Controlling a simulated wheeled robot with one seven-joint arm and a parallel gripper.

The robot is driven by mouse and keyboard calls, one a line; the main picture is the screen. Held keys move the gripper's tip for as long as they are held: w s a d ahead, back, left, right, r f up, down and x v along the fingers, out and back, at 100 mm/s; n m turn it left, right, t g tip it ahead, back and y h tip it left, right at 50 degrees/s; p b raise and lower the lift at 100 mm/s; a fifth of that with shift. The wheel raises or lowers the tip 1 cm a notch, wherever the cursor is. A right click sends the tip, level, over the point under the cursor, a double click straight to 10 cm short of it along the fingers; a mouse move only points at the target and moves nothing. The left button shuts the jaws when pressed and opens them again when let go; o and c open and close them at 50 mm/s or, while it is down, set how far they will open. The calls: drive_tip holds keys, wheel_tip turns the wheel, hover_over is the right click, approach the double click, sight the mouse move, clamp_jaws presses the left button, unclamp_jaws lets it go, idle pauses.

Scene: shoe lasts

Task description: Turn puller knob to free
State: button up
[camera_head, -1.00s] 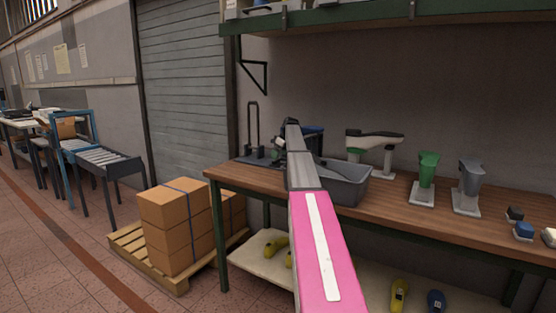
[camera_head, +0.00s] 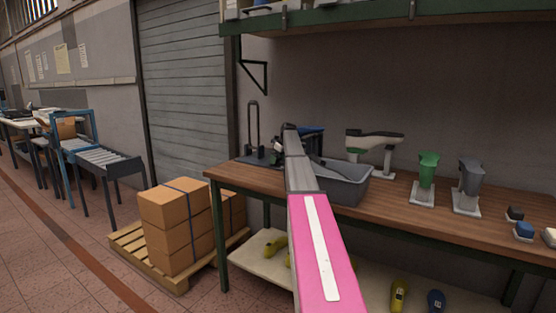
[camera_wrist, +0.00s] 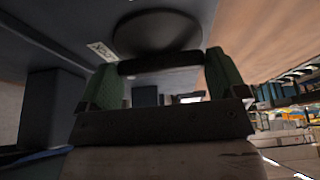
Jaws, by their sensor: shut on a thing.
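The puller (camera_head: 253,135) is a dark device with a tall looped handle, on the left end of the wooden bench. In the wrist view its dark base plate (camera_wrist: 60,25) carries a round black knob (camera_wrist: 157,32) with a straight grip bar. My gripper (camera_wrist: 160,66) has green finger pads, one on each side of the bar, and is shut on it. A small white label with dark letters (camera_wrist: 102,49) lies left of the knob. In the head view my arm hides the knob and the fingertips.
A grey bin (camera_head: 345,184) stands on the bench (camera_head: 400,204) close to my arm. Shoe lasts on stands, green (camera_head: 428,170) and grey (camera_head: 470,178), are farther right. A green shelf (camera_head: 350,24) hangs above. Boxes (camera_head: 175,227) sit on a pallet at left.

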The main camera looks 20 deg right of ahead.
drive_tip(key=shift+m, duration=0.3)
drive_tip(key=m, duration=0.1)
drive_tip(key=m+h, duration=0.1)
drive_tip(key=m, duration=0.1)
drive_tip(key=shift+s+a+t, duration=0.1)
drive_tip(key=shift+a+t, duration=0.1)
drive_tip(key=shift+t, duration=0.1)
drive_tip(key=m+h, duration=0.2)
drive_tip(key=m, duration=0.3)
drive_tip(key=shift+a, duration=0.1)
drive_tip(key=m+h, duration=0.2)
drive_tip(key=m, duration=0.2)
drive_tip(key=shift+a+m, duration=0.1)
drive_tip(key=shift+m, duration=0.3)
drive_tip(key=m, duration=0.2)
drive_tip(key=m+g+h, duration=0.1)
drive_tip(key=m, duration=0.1)
drive_tip(key=shift+w+a, duration=0.1)
drive_tip(key=shift+w, duration=0.1)
drive_tip(key=shift+m, duration=0.3)
drive_tip(key=shift+g, duration=0.3)
drive_tip(key=o, duration=0.6)
drive_tip(key=shift+r, duration=0.1)
